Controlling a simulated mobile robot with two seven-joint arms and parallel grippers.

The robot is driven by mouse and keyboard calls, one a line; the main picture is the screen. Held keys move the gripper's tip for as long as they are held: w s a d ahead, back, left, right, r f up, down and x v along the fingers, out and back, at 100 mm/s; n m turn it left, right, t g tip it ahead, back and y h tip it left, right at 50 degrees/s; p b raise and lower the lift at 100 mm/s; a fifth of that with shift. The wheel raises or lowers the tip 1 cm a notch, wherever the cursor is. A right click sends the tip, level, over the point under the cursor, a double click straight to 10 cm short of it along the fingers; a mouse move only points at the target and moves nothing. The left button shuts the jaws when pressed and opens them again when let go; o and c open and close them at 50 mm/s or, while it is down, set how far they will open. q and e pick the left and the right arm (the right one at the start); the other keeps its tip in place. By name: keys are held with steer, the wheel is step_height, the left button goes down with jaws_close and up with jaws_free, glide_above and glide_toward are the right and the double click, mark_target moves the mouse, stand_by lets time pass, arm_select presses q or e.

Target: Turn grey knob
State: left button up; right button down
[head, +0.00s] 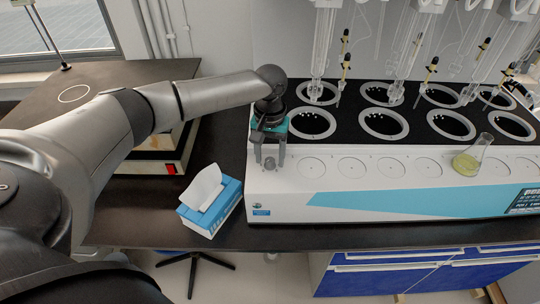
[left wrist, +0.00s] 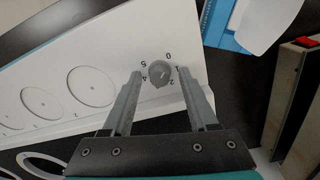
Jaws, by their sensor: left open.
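The grey knob (head: 269,163) sits on the white front panel of the distiller (head: 290,185), at its left end. My left gripper (head: 268,160) is over the knob, pointing down at it. In the left wrist view the knob (left wrist: 160,74) is round, with numbers printed around it. The two fingers of my left gripper (left wrist: 160,75) are open, one on each side of the knob, with a visible gap to it on both sides in the picture. Whether they reach down to its height I cannot tell. My right gripper is not in view.
A blue tissue box (head: 210,205) stands on the dark bench left of the distiller. A flask with yellow liquid (head: 470,160) stands on the panel to the right. Glassware (head: 321,50) rises above the ringed openings. A hotplate-like device (head: 150,160) is at the left.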

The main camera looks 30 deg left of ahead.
arm_select(q)
jaws_close()
stand_by(0.4)
